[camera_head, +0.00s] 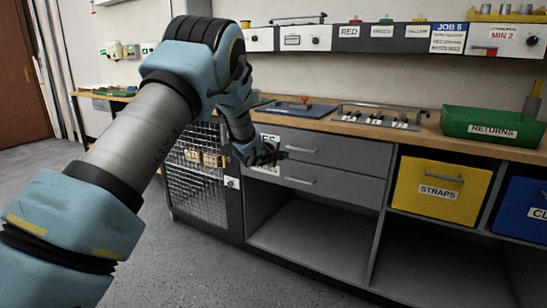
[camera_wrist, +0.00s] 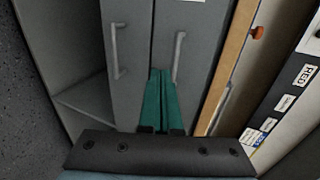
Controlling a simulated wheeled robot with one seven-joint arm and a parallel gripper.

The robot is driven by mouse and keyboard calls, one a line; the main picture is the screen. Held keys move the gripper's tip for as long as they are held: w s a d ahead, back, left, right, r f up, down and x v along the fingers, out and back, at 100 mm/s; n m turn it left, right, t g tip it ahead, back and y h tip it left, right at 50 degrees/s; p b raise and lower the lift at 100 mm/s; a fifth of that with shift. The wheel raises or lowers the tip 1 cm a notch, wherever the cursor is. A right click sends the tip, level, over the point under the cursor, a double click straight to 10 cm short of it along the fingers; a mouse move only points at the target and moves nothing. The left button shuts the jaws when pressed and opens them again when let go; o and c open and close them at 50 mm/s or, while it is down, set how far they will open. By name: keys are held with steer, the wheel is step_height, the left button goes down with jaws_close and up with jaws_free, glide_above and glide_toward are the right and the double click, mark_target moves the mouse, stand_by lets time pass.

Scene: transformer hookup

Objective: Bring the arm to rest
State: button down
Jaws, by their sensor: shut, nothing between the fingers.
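My arm reaches from the lower left up and over to the middle in the head view, with its wrist bent downward. My gripper (camera_head: 272,152) hangs in front of the grey drawers (camera_head: 335,148), below the worktop edge. In the wrist view my gripper (camera_wrist: 162,72) shows two green fingers side by side, shut with nothing between them. The drawer fronts and their handles (camera_wrist: 179,56) lie beyond the fingertips. I cannot tell whether the fingers touch a drawer front.
The worktop (camera_head: 425,137) holds a blue board (camera_head: 285,108), a metal plate with several fittings (camera_head: 375,118) and a green RETURNS tray (camera_head: 492,128). A wire mesh door (camera_head: 202,190) stands left of the drawers. A yellow STRAPS bin (camera_head: 437,193) sits under the worktop. The floor (camera_head: 200,270) in front is clear.

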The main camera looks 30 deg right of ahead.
steer(key=v, duration=0.7)
steer(key=w+a+n+t+y, duration=0.15)
steer(key=a+n+y, duration=0.4)
steer(key=a, duration=0.95)
steer(key=w+a+n+y, duration=0.25)
steer(key=a+n, duration=0.65)
steer(key=a, duration=0.6)
steer(key=s+a+f+n+g+y, duration=0.1)
steer(key=s+a+n+g+y, duration=0.15)
steer(key=s+a+n, duration=0.7)
steer(key=s+a+f+n+g+y, duration=0.15)
steer(key=s+a+n+g, duration=0.3)
steer(key=s+a, duration=0.85)
step_height(320, 180, up, 19)
steer(key=d+p, duration=0.1)
steer(key=p, duration=1.8)
steer(key=shift+s, duration=0.35)
